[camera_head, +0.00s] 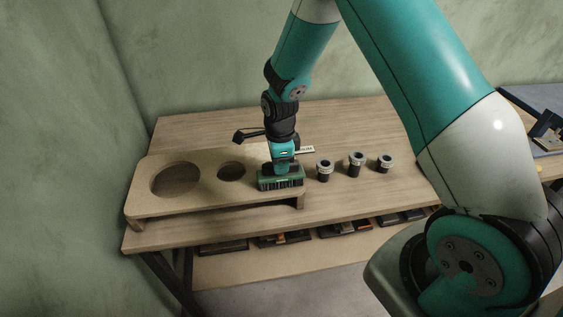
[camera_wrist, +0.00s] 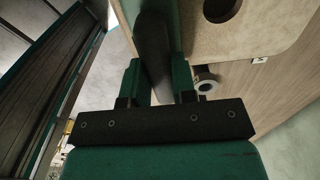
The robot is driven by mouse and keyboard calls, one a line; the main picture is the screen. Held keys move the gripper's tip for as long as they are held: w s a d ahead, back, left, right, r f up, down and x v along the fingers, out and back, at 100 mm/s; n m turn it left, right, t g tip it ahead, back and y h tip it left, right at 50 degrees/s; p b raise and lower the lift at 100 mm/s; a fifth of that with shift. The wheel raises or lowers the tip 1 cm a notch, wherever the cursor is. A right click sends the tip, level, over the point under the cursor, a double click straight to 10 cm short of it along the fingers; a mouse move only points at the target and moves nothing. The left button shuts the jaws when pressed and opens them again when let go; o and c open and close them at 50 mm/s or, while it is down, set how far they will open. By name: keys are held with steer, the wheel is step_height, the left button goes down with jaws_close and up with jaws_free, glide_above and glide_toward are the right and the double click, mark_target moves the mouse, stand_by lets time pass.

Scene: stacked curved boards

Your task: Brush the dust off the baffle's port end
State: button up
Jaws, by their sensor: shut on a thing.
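The baffle (camera_head: 205,195) is a pale board with rounded corners, standing on low feet on the table. A large round hole is at its left and a smaller one near its middle. In the wrist view, a board end (camera_wrist: 275,25) with a round hole shows at the upper right. My gripper (camera_head: 281,165) is shut on a green brush (camera_head: 281,180), with its dark handle (camera_wrist: 153,50) between the fingers in the wrist view. The brush is over the baffle's right end and hides part of it. I cannot tell whether its bristles touch. No dust can be made out.
Three dark tubes with grey collars (camera_head: 324,170) (camera_head: 356,163) (camera_head: 385,162) stand right of the baffle on the wooden table (camera_head: 190,130). A white tag (camera_head: 306,149) lies behind the brush. Dark items (camera_head: 285,239) sit on a shelf below.

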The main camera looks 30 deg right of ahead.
mark_target(267, 165)
steer(key=shift+w+a+f, duration=0.1)
steer(key=shift+w+a, duration=0.15)
steer(key=shift+a, duration=0.55)
steer(key=shift+w+a, duration=0.2)
steer(key=shift+a, duration=0.6)
steer(key=shift+w+a, duration=0.25)
steer(key=shift+a, duration=0.65)
steer(key=shift+w+a, duration=0.25)
steer(key=shift+a, duration=0.6)
steer(key=shift+w+d+r, duration=0.1)
steer(key=shift+w+d, duration=0.15)
steer(key=shift+w, duration=0.55)
steer(key=shift+w+d+r, duration=0.1)
steer(key=shift+w+d, duration=0.15)
steer(key=shift+w, duration=0.5)
steer(key=shift+d, duration=0.1)
steer(key=shift+s+d+f+b, duration=0.15)
steer(key=shift+s+d, duration=0.15)
steer(key=shift+d, duration=0.55)
steer(key=shift+s+d+r+b, duration=0.15)
steer(key=shift+s+d, duration=0.15)
steer(key=shift+d, duration=0.5)
